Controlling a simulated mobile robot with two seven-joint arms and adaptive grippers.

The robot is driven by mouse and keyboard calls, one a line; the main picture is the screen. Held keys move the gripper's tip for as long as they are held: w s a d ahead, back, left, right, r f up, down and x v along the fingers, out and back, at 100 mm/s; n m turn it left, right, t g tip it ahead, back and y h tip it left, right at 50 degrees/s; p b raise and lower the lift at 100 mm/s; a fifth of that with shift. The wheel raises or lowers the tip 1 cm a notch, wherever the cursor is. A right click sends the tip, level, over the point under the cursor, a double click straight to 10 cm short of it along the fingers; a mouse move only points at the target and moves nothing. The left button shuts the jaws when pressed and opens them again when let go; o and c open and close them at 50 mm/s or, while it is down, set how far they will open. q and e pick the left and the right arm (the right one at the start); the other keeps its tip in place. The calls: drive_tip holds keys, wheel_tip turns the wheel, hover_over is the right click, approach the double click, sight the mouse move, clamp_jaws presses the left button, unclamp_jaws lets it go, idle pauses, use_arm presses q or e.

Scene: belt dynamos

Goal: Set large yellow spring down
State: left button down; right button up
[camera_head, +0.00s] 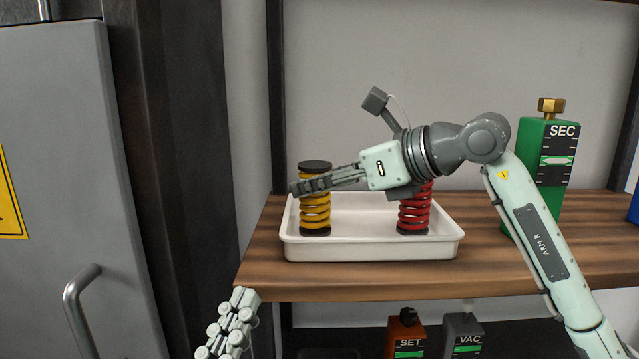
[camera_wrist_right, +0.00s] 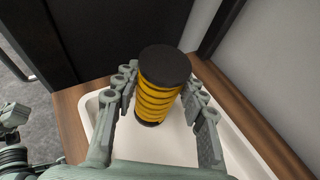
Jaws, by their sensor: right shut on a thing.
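The large yellow spring (camera_head: 315,215) has black end caps and stands upright inside the left part of the white tray (camera_head: 370,251). My right gripper (camera_head: 312,183) reaches in from the right and is shut on it around its upper half. In the right wrist view the yellow spring (camera_wrist_right: 160,98) is between the two fingers of my right gripper (camera_wrist_right: 160,95). Its lower cap looks to be at the tray floor, but I cannot tell if it bears on it. My left gripper (camera_head: 236,312) is low at the shelf's front left edge, its opening unclear.
A red spring (camera_head: 414,212) stands in the tray's right part, partly behind my right wrist. A green SEC block (camera_head: 541,170) with a brass top stands right on the wooden shelf (camera_head: 400,282). SET (camera_head: 405,335) and VAC (camera_head: 461,335) blocks are below. A grey cabinet (camera_head: 55,200) is left.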

drive_tip(key=o, duration=1.4)
drive_tip(key=shift+f, duration=0.1)
